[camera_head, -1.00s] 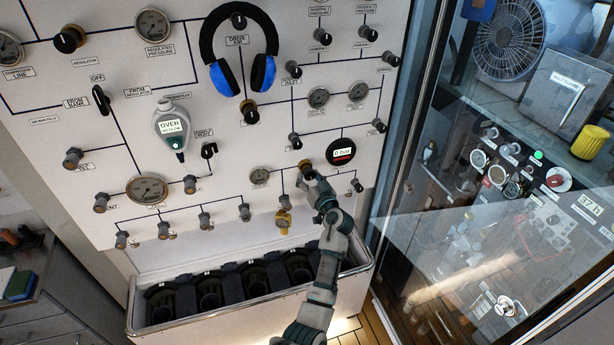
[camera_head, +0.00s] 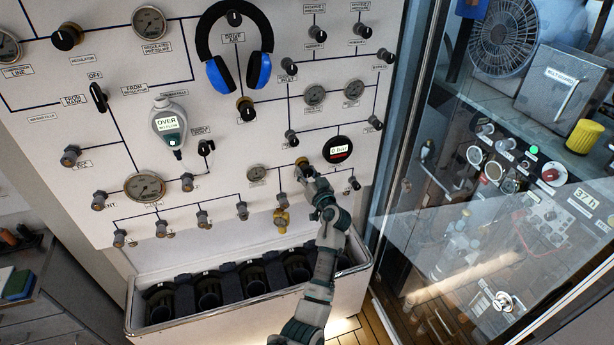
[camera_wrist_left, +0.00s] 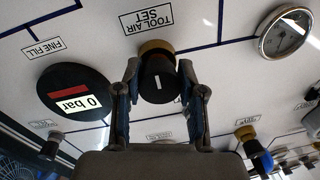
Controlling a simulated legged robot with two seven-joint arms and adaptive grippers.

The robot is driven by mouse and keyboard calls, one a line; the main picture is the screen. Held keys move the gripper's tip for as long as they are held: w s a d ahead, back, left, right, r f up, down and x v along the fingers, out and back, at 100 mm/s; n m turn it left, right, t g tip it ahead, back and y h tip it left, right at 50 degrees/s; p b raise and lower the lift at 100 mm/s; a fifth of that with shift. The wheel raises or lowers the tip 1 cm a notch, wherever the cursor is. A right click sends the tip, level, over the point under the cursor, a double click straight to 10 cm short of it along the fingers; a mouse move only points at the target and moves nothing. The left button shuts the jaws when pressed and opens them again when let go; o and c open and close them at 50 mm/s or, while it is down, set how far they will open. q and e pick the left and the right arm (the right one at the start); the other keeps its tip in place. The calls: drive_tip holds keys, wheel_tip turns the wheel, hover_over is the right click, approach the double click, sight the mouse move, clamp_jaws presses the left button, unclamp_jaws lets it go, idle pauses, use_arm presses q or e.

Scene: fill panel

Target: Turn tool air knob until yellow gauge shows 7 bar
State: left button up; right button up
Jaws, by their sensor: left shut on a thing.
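The tool air knob (camera_wrist_left: 157,82), black with a white mark and a brass collar, stands under the upside-down "TOOL AIR SET" label (camera_wrist_left: 148,20) in the left wrist view. My left gripper (camera_wrist_left: 158,92) is shut on it, one finger on each side. In the head view my left gripper (camera_head: 305,172) covers most of the knob. A small round dial gauge (camera_head: 257,173) sits left of it and also shows in the left wrist view (camera_wrist_left: 285,33); its reading is too small to tell. A yellow fitting (camera_head: 281,218) hangs below. I cannot make out a clearly yellow gauge face.
A round black display (camera_head: 337,150) reads 0 bar close beside the gripper. Several other knobs and gauges crowd the panel. Headphones (camera_head: 236,50) hang above. A trough (camera_head: 150,325) juts out below, and a glass door (camera_head: 415,130) stands to the right.

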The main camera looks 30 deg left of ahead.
use_arm(q)
drive_tip(key=shift+f, duration=0.15)
drive_tip(key=o, duration=0.8)
drive_tip(key=shift+c, duration=0.2)
drive_tip(key=o, duration=0.4)
drive_tip(key=shift+w+a+f, duration=0.1)
drive_tip(key=shift+w, duration=0.05)
drive_tip(key=v, duration=0.7)
drive_tip(key=shift+d, duration=0.3)
